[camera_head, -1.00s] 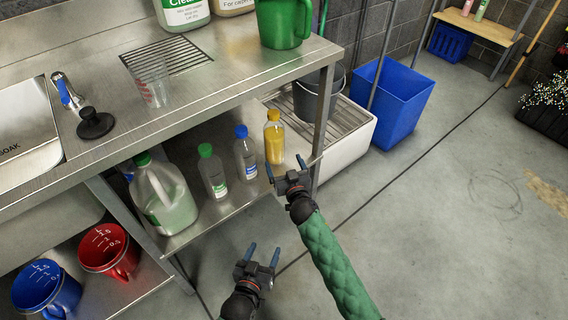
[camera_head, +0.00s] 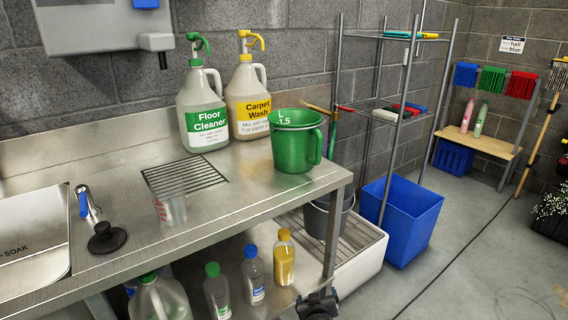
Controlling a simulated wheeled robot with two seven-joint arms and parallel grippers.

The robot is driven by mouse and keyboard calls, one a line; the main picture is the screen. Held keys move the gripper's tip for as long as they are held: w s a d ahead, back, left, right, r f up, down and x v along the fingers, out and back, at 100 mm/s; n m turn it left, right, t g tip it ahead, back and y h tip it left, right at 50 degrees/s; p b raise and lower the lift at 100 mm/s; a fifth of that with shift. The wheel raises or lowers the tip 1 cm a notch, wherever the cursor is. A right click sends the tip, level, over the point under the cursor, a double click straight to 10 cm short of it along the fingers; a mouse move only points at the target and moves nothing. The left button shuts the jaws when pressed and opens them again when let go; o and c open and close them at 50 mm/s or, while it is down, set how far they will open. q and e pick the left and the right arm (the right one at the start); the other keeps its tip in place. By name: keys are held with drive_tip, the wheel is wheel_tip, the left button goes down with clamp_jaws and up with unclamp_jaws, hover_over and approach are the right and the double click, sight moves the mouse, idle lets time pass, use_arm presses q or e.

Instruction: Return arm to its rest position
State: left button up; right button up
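Only a dark part of my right gripper (camera_head: 319,304) shows, at the bottom edge of the head view, in front of the lower shelf near the table's right leg. Its fingers cannot be made out clearly, and no object is seen in it. My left gripper is out of the picture. On the lower shelf stand a bottle of yellow liquid (camera_head: 284,262), a blue-capped bottle (camera_head: 254,277) and a green-capped bottle (camera_head: 216,294), all upright and apart from the gripper.
The steel counter (camera_head: 240,205) holds a green jug (camera_head: 296,145), Floor Cleaner (camera_head: 203,115), Carpet Wash (camera_head: 249,100) and a clear cup (camera_head: 171,208). A blue bin (camera_head: 405,220) and grey bucket (camera_head: 322,218) stand right of it. Floor (camera_head: 480,270) at the right is open.

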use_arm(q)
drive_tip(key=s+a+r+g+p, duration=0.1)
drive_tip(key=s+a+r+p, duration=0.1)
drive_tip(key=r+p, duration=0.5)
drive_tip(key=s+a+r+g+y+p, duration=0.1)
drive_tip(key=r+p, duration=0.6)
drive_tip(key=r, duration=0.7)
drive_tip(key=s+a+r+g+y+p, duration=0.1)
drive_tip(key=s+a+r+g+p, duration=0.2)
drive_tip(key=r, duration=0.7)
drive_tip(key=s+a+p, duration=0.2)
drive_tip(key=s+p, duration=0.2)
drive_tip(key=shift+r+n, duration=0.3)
use_arm(e)
drive_tip(key=s+d+r+g+y, duration=0.1)
drive_tip(key=s+r+g, duration=0.2)
drive_tip(key=s, duration=1)
drive_tip(key=s+d+r+g+y, duration=0.1)
drive_tip(key=s+r+g, duration=0.2)
drive_tip(key=s+r, duration=0.6)
drive_tip(key=s+d+r+g, duration=0.1)
drive_tip(key=s+r+g, duration=0.3)
drive_tip(key=s, duration=1.3)
wheel_tip(320, 180, up, 3)
drive_tip(key=shift+s+d+f+y, duration=0.15)
drive_tip(key=shift+s+d+y, duration=0.15)
drive_tip(key=shift+y, duration=0.1)
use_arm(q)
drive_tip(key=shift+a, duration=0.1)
